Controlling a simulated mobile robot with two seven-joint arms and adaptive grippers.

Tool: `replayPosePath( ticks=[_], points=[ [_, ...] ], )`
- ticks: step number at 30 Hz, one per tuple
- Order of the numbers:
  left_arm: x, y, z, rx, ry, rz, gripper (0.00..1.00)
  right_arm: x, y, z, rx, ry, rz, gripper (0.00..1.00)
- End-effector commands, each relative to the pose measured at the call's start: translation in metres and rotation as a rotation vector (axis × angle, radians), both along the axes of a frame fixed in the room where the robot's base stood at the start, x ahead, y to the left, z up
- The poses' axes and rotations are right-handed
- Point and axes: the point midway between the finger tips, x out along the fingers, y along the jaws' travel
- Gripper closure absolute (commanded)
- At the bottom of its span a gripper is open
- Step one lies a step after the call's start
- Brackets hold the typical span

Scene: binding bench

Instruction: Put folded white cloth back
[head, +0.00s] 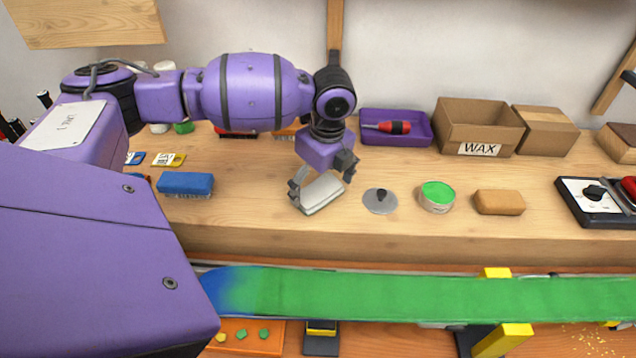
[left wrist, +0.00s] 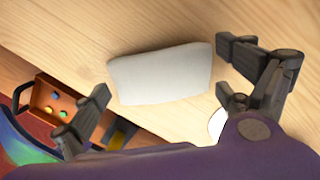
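The folded white cloth (head: 321,196) lies on the wooden bench (head: 245,222), left of a grey round lid. My left gripper (head: 322,186) is over it, with its fingers apart on either side of the cloth. In the left wrist view the cloth (left wrist: 160,74) shows as a pale, slightly curved pad on bare wood. The fingers of the left gripper (left wrist: 163,78) stand wide there, close to the cloth's two ends, with no clear grip on it. My right gripper is out of view.
Right of the cloth are the grey lid (head: 380,201), a green-filled tin (head: 437,196) and a tan block (head: 499,202). A blue brush (head: 185,184) lies left. A purple tray (head: 396,128) and WAX box (head: 479,126) stand behind. A green ski (head: 420,297) runs along the front.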

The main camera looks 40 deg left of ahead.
Motion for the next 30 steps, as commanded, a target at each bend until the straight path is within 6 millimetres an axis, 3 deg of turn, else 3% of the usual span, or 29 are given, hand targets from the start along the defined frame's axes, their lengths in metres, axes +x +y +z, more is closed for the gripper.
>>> replayPosePath(
  ticks=[14,30],
  points=[
    [0.000,0.000,0.008,0.002,-0.001,0.000,0.00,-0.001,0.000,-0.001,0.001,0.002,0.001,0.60],
    [-0.002,-0.015,0.109,-0.001,-0.003,0.001,0.00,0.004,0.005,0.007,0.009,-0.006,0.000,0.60]
  ],
)
